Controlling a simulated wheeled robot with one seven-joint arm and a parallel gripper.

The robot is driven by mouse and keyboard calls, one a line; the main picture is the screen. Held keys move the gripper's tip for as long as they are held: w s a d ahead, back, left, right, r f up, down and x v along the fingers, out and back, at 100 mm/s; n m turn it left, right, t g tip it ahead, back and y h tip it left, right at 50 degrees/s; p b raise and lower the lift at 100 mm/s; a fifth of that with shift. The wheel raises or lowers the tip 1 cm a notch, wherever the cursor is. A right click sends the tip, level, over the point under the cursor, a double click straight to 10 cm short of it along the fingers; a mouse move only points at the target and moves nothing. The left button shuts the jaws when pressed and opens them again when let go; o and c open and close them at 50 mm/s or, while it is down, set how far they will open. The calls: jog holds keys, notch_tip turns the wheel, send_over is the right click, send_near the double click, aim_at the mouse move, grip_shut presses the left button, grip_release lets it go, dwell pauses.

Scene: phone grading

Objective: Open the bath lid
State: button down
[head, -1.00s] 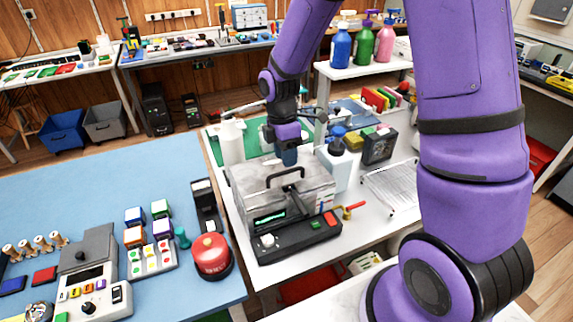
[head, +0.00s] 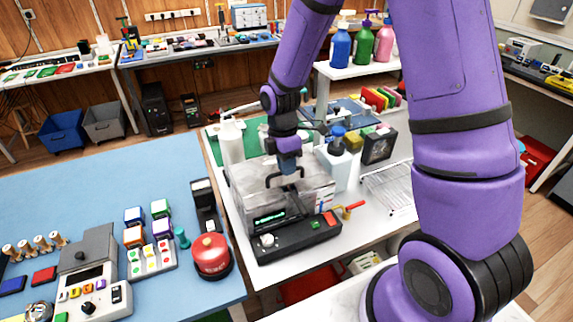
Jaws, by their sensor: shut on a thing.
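The bath (head: 247,206) is a steel box with a black front panel, standing on the white table. Its lid (head: 250,178) looks closed, lying flat across the top. The lid has a black bar handle (head: 272,183). My gripper (head: 287,178) reaches down from behind and is shut on the handle. The arm hides part of the lid's rear edge, and the fingertips are too small to make out clearly.
A red round container (head: 211,257) is on the blue mat at left.

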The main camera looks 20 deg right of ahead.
jog(key=shift+r, duration=0.1)
jog(key=shift+w+r+g, duration=0.6)
jog(key=shift+r+g, duration=0.2)
jog(key=w+r+g, duration=0.2)
jog(key=w, duration=0.5)
jog(key=w+r+g, duration=0.2)
jog(key=w, duration=0.6)
jog(key=shift+w+r, duration=0.2)
jog(key=shift+r, duration=0.15)
jog(key=c, duration=1.2)
grip_release()
jog(key=shift+w, duration=0.1)
jog(key=shift+o, duration=0.2)
jog(key=shift+r, duration=0.1)
